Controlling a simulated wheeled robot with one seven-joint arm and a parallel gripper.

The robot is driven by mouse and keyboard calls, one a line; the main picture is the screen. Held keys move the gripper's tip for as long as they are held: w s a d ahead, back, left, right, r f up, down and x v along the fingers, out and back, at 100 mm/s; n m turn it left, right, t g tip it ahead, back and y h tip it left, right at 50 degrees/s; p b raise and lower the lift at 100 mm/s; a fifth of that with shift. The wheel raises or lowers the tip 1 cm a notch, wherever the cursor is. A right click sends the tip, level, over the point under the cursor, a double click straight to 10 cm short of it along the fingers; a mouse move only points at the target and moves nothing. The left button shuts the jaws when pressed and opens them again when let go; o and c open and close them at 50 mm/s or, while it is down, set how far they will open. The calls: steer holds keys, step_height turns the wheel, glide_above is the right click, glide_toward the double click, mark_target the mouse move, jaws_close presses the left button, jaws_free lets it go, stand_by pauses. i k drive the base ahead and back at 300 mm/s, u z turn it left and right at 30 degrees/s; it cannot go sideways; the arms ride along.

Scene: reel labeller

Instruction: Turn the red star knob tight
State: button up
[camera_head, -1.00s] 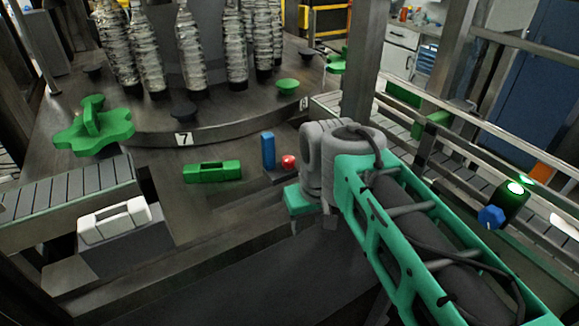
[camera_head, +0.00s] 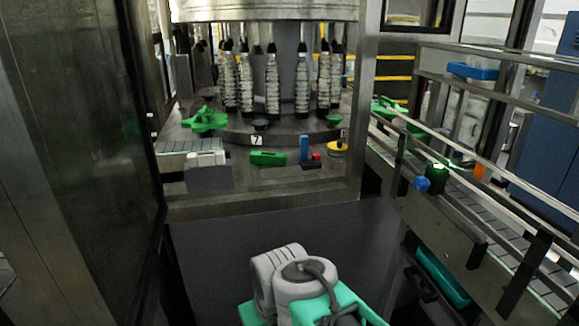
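A small red round piece (camera_head: 316,156) sits beside an upright blue block (camera_head: 304,148) at the front right of the machine's metal deck. It is too small to tell whether it is a star knob, and no other red knob shows. My arm's grey joint and green link are at the bottom middle, well apart from the deck. My gripper's fingers do not show.
A green handled block (camera_head: 268,158), a white handled block (camera_head: 207,158) and a yellow disc (camera_head: 338,147) are on or at the deck. A blue knob (camera_head: 422,184) is on the right conveyor rail. A dark glass panel (camera_head: 80,160) stands left. Dark floor lies in front.

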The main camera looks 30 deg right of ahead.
mark_target(316, 157)
steer(key=z, duration=0.9)
steer(key=i, duration=1.55)
steer(key=u, duration=0.9)
